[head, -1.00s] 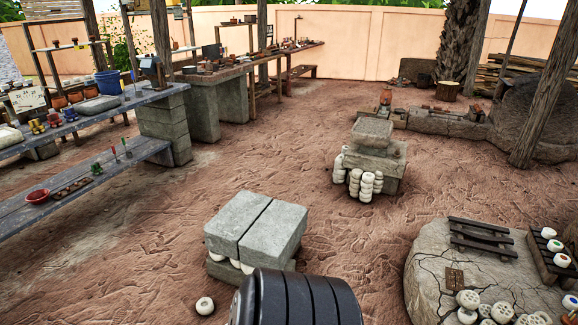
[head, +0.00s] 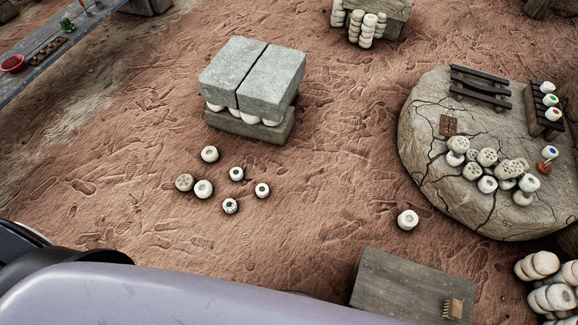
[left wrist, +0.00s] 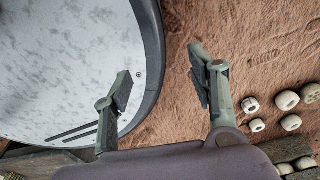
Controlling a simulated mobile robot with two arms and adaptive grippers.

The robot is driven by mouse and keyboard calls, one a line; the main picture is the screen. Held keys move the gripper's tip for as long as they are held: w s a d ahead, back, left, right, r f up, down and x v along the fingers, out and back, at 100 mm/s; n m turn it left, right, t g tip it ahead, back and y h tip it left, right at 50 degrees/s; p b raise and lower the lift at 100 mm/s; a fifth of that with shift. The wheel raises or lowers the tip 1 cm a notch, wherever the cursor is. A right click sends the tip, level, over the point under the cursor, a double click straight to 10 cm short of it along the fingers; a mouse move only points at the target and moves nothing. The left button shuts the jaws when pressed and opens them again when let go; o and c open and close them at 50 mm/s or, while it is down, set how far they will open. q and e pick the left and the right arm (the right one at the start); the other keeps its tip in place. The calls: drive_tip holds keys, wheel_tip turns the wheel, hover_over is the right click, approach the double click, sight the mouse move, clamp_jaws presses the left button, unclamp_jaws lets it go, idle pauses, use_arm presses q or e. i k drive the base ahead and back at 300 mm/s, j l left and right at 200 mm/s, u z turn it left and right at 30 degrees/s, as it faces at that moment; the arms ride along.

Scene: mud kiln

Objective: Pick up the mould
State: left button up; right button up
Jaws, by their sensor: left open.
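I cannot tell for certain which item is the mould. In the head view a small brown square plate (head: 449,125) with marks lies on a cracked round stone slab (head: 425,160). A small tan piece (head: 453,308) sits on a grey wooden board (head: 395,285) at the bottom right. Several pale round clay pieces lie on the ground, one of them a ringed piece (head: 203,188). My left gripper (left wrist: 160,80) is open in the left wrist view, with nothing between its fingers. Pale round pieces (left wrist: 287,100) lie to its right. My right gripper is out of view.
Concrete blocks (head: 253,75) stand on the earth floor, with pale pieces under the top ones. A dark slatted rack (head: 480,85) rests on the slab. Pale pieces are piled (head: 545,270) at the lower right. Open floor (head: 340,175) lies between blocks and slab.

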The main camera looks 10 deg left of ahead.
sight(262, 190)
drive_tip(key=u, duration=0.75)
drive_tip(key=z, duration=0.25)
